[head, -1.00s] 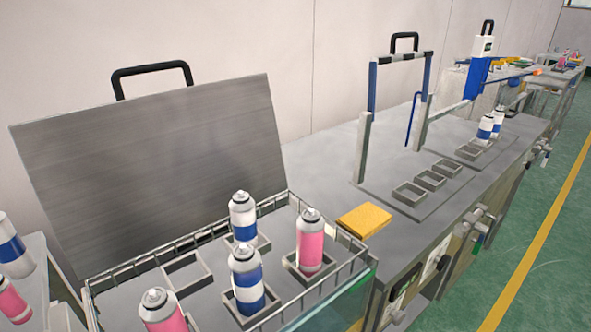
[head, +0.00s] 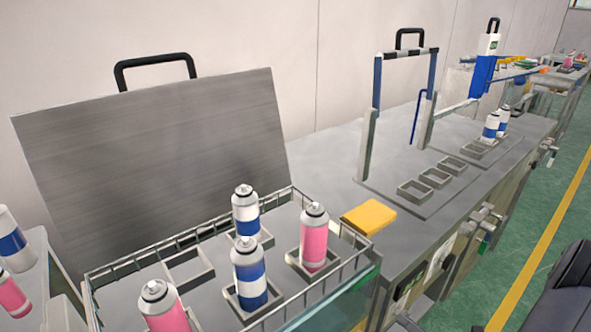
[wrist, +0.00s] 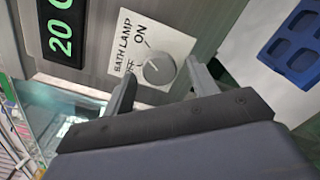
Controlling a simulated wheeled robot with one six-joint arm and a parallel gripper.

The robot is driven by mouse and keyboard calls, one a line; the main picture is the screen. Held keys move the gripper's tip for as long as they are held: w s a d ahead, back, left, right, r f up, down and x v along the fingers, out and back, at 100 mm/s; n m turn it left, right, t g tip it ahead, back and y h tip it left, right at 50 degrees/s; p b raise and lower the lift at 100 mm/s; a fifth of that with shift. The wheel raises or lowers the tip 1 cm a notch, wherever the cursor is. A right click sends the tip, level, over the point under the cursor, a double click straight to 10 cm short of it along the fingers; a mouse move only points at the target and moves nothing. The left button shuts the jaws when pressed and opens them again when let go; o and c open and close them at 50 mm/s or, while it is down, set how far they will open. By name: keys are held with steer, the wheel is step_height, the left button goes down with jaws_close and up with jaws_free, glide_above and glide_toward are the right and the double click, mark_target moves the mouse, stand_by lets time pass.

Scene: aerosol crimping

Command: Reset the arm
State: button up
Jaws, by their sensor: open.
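My gripper (wrist: 160,88) shows in the wrist view with its two fingers spread apart and nothing between them. It faces a panel with a round bath lamp knob (wrist: 158,69) on a white plate marked ON and OFF. I cannot tell whether the fingers touch the panel.
A wire-railed bath (head: 365,262) holds pink and blue-white cans in square holders, with a raised grey lid (head: 150,160) behind. A yellow block (head: 368,217) lies on the bench. Empty holders (head: 435,178) stand further right.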

steer(key=s+d+n+b, duration=0.1)
steer(key=n+b, duration=0.2)
steer(key=b, duration=0.1)
steer(key=s+d+n+b, duration=0.1)
steer(key=n+b, duration=0.3)
steer(key=s+d+n+b, duration=0.1)
steer(key=s+n+b, duration=0.1)
steer(key=n+b, duration=0.2)
steer(key=shift+d+f+b, duration=0.1)
steer(key=shift+d+b, duration=0.2)
steer(key=shift+b, duration=0.15)
stand_by(0.5)
